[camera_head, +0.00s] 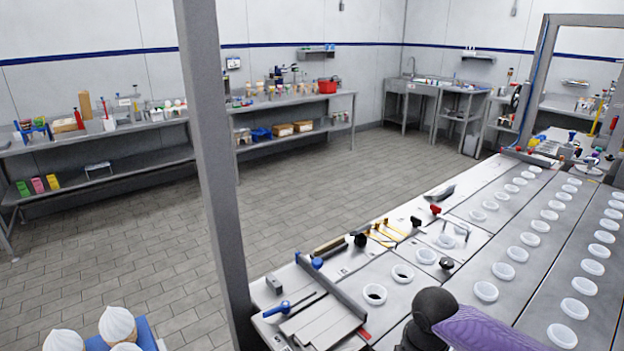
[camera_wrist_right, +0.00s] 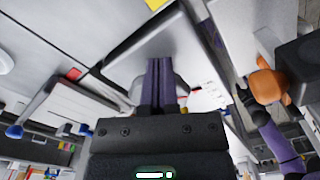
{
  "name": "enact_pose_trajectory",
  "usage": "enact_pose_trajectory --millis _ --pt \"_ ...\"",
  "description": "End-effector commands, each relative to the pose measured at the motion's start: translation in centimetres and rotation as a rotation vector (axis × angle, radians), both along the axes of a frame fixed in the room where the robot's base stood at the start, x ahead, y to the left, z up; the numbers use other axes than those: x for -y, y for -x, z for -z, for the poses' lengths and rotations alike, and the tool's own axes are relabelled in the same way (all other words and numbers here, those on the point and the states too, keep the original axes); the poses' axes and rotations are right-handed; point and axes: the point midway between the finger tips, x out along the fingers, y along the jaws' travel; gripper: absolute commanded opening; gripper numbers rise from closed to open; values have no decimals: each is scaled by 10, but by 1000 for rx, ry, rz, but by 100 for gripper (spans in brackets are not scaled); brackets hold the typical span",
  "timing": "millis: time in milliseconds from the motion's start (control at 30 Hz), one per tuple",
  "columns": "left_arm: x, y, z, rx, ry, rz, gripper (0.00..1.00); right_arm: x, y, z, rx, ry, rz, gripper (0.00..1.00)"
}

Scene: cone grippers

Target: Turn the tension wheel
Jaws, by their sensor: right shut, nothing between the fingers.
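I cannot tell for sure which part is the tension wheel. A dark round knob (camera_head: 360,239) sits at the left edge of the steel machine table (camera_head: 335,286), and another black knob (camera_head: 446,263) sits further right among the white rings. My right gripper (camera_wrist_right: 159,84) shows in the right wrist view with its two purple fingers together and nothing between them. A grey metal plate (camera_wrist_right: 185,50) lies beyond the fingertips; contact is unclear. In the head view, a dark joint and purple link of my arm cover part of the table front. My left gripper is not in view.
A blue-handled lever (camera_head: 284,307) lies at the table's front left. White rings (camera_head: 486,291) run in rows along the table. A grey post (camera_head: 212,150) stands left of it. White swirled cones (camera_head: 117,325) stand at bottom left. The tiled floor beyond is clear.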

Motion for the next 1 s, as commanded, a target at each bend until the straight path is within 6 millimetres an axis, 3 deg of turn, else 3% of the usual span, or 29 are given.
enact_pose_trajectory --millis 500,1000 --pt "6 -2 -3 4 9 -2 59 -5 0 0 0 0 1 0" --pt "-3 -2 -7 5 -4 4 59 -9 -1 -1 0 -1 0 0"
